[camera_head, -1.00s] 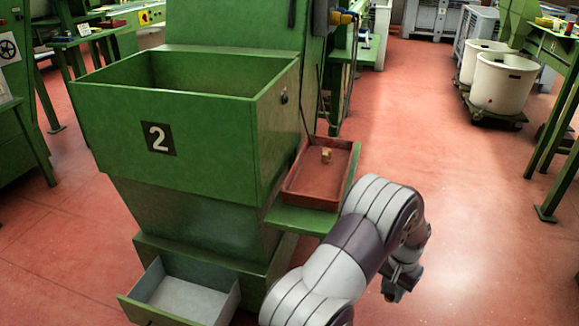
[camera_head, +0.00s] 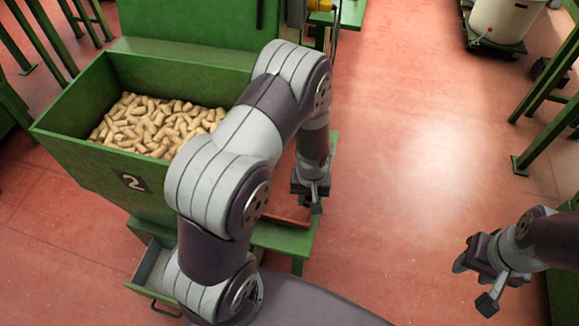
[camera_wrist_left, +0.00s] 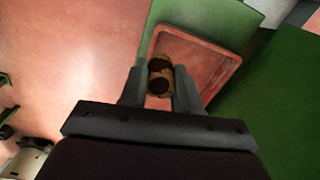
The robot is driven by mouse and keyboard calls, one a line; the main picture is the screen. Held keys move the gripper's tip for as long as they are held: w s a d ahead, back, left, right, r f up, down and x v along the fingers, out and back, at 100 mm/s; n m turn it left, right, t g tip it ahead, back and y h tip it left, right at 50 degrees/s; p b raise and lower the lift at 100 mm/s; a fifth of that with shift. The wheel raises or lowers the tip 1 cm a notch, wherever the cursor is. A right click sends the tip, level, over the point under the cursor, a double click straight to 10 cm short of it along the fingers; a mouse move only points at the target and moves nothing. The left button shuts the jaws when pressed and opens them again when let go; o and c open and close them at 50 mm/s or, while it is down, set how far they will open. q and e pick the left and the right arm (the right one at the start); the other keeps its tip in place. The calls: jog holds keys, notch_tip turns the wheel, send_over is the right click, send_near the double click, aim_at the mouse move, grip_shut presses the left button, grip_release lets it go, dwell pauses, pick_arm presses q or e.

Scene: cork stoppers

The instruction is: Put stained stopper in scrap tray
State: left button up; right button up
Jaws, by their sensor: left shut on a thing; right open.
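My left gripper (camera_head: 312,200) points down over the brick-red tray (camera_head: 286,212), the likely scrap tray. The tray lies on a green ledge beside the hopper and is mostly hidden by my arm in the head view. In the left wrist view, my left gripper (camera_wrist_left: 158,88) is shut on a tan cork stopper (camera_wrist_left: 160,75) with dark brown patches. Tray (camera_wrist_left: 225,62) shows behind it. A second stopper may lie behind the held one; I cannot tell. My right gripper (camera_head: 487,280) is open over the floor at the right.
A green hopper (camera_head: 100,180) marked 2 holds many clean-looking corks (camera_head: 155,125). A grey drawer (camera_head: 152,270) stands open below it. My left arm blocks much of the hopper's right side. The red floor (camera_head: 400,150) right of the tray is clear.

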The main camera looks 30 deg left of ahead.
pick_arm(q)
send_over(290, 197)
notch_tip(290, 197, down, 6)
jog(key=shift+f, duration=0.1)
jog(key=shift+f+b, duration=0.3)
jog(key=shift+f, duration=1.65)
jog(key=shift+f, duration=0.15)
jog(key=o, duration=1)
